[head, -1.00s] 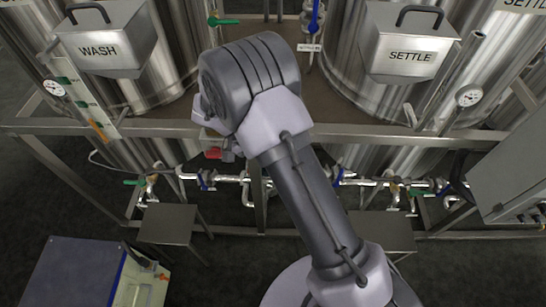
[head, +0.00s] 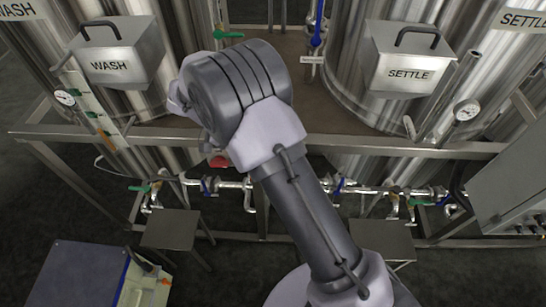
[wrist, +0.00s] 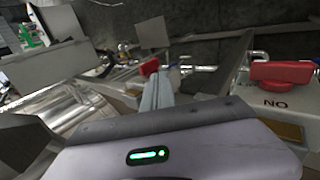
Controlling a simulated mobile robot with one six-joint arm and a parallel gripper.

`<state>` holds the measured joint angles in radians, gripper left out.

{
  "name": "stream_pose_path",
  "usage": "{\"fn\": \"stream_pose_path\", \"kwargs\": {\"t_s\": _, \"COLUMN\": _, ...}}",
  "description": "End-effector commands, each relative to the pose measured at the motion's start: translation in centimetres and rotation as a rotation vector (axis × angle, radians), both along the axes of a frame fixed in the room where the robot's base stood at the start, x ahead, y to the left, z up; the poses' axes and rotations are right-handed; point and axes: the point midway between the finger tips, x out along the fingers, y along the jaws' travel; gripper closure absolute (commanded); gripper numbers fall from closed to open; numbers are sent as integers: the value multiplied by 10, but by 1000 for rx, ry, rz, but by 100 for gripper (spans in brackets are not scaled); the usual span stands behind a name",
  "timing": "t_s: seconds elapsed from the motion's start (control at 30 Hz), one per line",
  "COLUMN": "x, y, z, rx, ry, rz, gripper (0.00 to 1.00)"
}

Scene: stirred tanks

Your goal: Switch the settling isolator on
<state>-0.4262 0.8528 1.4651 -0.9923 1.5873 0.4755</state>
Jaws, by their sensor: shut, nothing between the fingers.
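Two isolators with red handles show in the wrist view. The nearer red handle (wrist: 283,73) is at the right on a pale box, with lettering that reads "NO" below it. A smaller red handle (wrist: 150,65) is farther off, near the middle. I cannot read which one is the settling isolator. My gripper (wrist: 158,82) is shut and empty; its grey fingers point toward the middle red handle, left of the nearer one. I cannot tell whether they touch anything. In the head view, a red part (head: 220,162) shows beside my arm, which hides the gripper.
The wash tank hopper (head: 112,62) is at left and the settle tank hopper (head: 408,72) at right. A steel frame rail (head: 400,146) crosses in front. Pipes with valves (head: 345,187) run below. A grey cabinet (head: 515,190) stands at right, and a blue-topped box (head: 70,275) at lower left.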

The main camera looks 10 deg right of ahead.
Motion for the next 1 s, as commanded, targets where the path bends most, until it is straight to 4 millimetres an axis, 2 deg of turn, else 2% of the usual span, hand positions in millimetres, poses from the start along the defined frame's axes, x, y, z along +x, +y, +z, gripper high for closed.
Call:
{"fn": "stream_pose_path", "kwargs": {"t_s": 0.03, "x": 2, "y": 6, "z": 8, "rx": 1, "ry": -1, "rz": 2, "gripper": 100}}
{"fn": "stream_pose_path", "kwargs": {"t_s": 0.2, "x": 5, "y": 17, "z": 19, "rx": 0, "ry": 1, "rz": 3, "gripper": 100}}
{"fn": "stream_pose_path", "kwargs": {"t_s": 0.77, "x": 3, "y": 17, "z": 24, "rx": 21, "ry": -2, "rz": -2, "gripper": 100}}
{"fn": "stream_pose_path", "kwargs": {"t_s": 0.87, "x": -9, "y": 5, "z": 50, "rx": 124, "ry": -25, "rz": -16, "gripper": 100}}
{"fn": "stream_pose_path", "kwargs": {"t_s": 0.97, "x": -43, "y": -15, "z": 85, "rx": 302, "ry": -86, "rz": -27, "gripper": 100}}
{"fn": "stream_pose_path", "kwargs": {"t_s": 1.0, "x": -61, "y": -21, "z": 98, "rx": 376, "ry": -123, "rz": -28, "gripper": 100}}
